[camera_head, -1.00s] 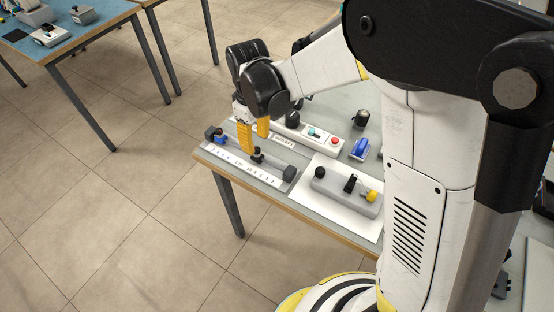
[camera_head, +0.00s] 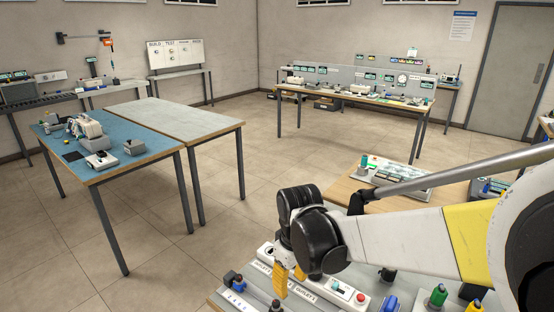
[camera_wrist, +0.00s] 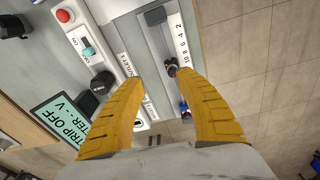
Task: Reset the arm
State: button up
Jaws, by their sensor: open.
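My gripper (camera_head: 291,283) has yellow fingers and hangs over the near workbench in the head view. In the wrist view my gripper (camera_wrist: 160,80) is open, its two fingers apart with nothing held between them. Below the fingers lies a slider fixture with a numbered white scale (camera_wrist: 181,42) and a small black knob (camera_wrist: 171,66). The fingertips look close to the knob, but I cannot tell whether they touch it. My white and black arm crosses the lower right of the head view.
A switch strip with a red button (camera_head: 361,298) stands beside the gripper. A blue-topped table (camera_head: 100,172) and a grey-topped table (camera_head: 190,122) stand to the left. A long equipment bench (camera_head: 350,97) is at the back. Open tiled floor lies between.

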jog(key=s+d+r+m+t, duration=0.3)
jog(key=s+d+r+m, duration=0.1)
jog(key=s+d, duration=0.3)
jog(key=s+d+r+m+t, duration=0.3)
jog(key=s+d+r+m, duration=0.1)
jog(key=s+d, duration=0.3)
jog(key=shift+d+r+m, duration=0.4)
jog(key=shift+d+r, duration=0.2)
jog(key=shift+r, duration=0.15)
